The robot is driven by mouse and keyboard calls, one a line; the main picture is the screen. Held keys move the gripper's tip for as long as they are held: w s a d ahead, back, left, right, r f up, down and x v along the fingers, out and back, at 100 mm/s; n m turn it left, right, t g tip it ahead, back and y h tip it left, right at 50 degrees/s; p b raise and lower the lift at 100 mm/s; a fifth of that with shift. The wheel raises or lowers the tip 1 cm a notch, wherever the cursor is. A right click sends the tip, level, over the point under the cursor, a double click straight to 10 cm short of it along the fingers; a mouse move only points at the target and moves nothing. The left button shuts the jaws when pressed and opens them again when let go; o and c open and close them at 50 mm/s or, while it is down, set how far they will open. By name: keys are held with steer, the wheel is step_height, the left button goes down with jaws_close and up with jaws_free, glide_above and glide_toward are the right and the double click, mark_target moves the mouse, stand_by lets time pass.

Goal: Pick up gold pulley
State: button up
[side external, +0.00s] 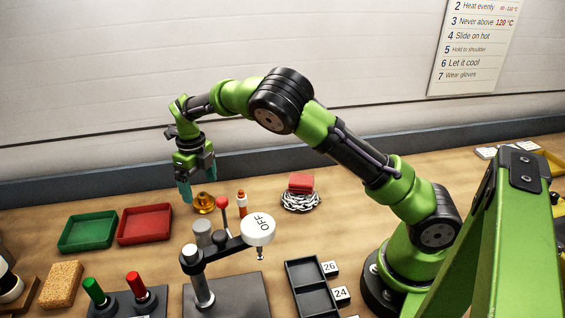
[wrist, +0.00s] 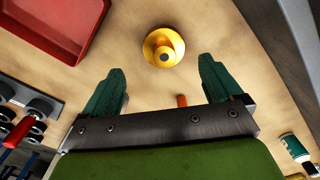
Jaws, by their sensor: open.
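The gold pulley (side external: 204,203) is a small shiny round piece standing on the wooden bench, right of the red tray. In the wrist view the gold pulley (wrist: 163,47) lies beyond my fingertips, roughly midway between them, with a dark hole in its top. My gripper (side external: 186,190) points down with teal fingers, close to the pulley in the side view. In the wrist view my gripper (wrist: 160,75) is open, with nothing between the fingers. The pulley appears apart from both fingers.
A red tray (side external: 145,239) and a green tray (side external: 70,248) stand left of the pulley. A stand with an OFF disc (side external: 258,230) and an orange-white bottle (side external: 241,204) stand near it. A red block (side external: 301,182) sits on a chain pile (side external: 300,202) to the right.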

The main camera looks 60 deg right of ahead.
mark_target(202, 195)
steer(key=shift+w+d+f, duration=0.1)
steer(key=shift+d+f, duration=0.05)
steer(key=shift+f, duration=1.25)
steer(key=shift+w+d+f, duration=0.1)
steer(key=shift+d+f, duration=0.05)
steer(key=shift+f, duration=1.2)
steer(key=shift+c, duration=0.3)
steer(key=shift+r, duration=0.1)
steer(key=c, duration=1.3)
steer(key=shift+o, duration=0.2)
